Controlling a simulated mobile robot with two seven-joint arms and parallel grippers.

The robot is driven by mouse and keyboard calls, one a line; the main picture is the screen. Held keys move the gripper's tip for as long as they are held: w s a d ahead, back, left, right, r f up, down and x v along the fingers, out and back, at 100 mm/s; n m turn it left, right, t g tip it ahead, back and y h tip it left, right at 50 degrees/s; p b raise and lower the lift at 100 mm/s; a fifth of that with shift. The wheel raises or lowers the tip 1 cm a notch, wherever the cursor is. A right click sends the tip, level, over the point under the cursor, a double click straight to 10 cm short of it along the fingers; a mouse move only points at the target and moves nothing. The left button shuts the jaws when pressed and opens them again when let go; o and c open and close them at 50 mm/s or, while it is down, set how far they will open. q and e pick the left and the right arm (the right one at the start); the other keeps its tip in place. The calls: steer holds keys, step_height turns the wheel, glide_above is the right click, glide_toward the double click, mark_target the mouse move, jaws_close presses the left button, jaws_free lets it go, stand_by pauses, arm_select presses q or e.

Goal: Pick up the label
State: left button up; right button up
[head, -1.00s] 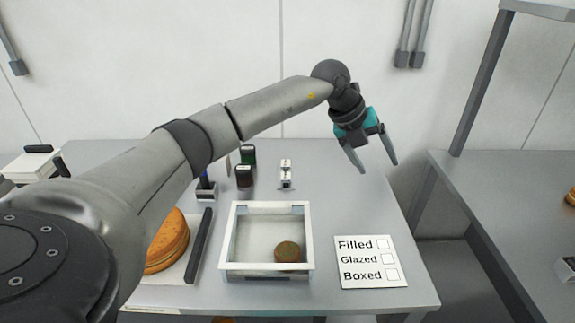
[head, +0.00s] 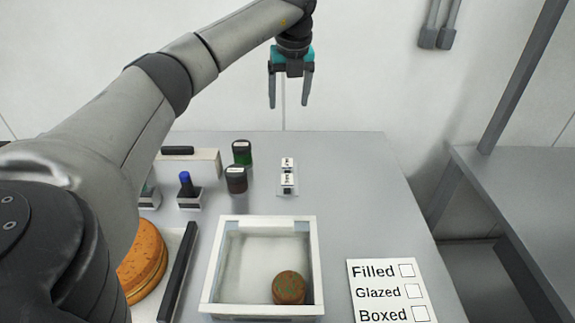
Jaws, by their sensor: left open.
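Two small white pieces with dark print, which look like labels, sit one behind the other on a small pale holder on the table in the head view: the rear label (head: 287,163) and the front label (head: 287,180). Their print is too small to read. My left gripper (head: 288,104) is open and empty, its two fingers pointing down. It appears above the labels in the picture, against the wall, apart from them. My right gripper is not in view.
A card (head: 375,293) reads Filled, Glazed, Boxed, with empty boxes. Left are a green-topped jar (head: 242,154), a dark jar (head: 236,182), a blue-topped stamp (head: 187,186) and an orange-brown round (head: 143,260).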

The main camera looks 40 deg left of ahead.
arm_select(q)
step_height(320, 180, down, 4)
steer(key=b, duration=0.6)
glide_above(287, 163)
steer(key=s+d, duration=0.1)
step_height(287, 163, down, 10)
steer(key=shift+s+d+f, duration=0.1)
steer(key=shift+s+f, duration=0.05)
steer(key=shift+f, duration=0.05)
steer(key=shift+d+b+x, duration=0.15)
steer(key=shift+b+x, duration=0.05)
steer(key=shift+x, duration=1.15)
steer(key=shift+d+b+x, duration=0.15)
steer(key=shift+x, duration=1.15)
steer(key=shift+f, duration=0.1)
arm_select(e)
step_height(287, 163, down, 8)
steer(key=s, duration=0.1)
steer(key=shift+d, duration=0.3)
arm_select(q)
steer(key=shift+c, duration=0.2)
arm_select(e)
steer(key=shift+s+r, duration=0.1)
arm_select(q)
steer(key=c, duration=0.9)
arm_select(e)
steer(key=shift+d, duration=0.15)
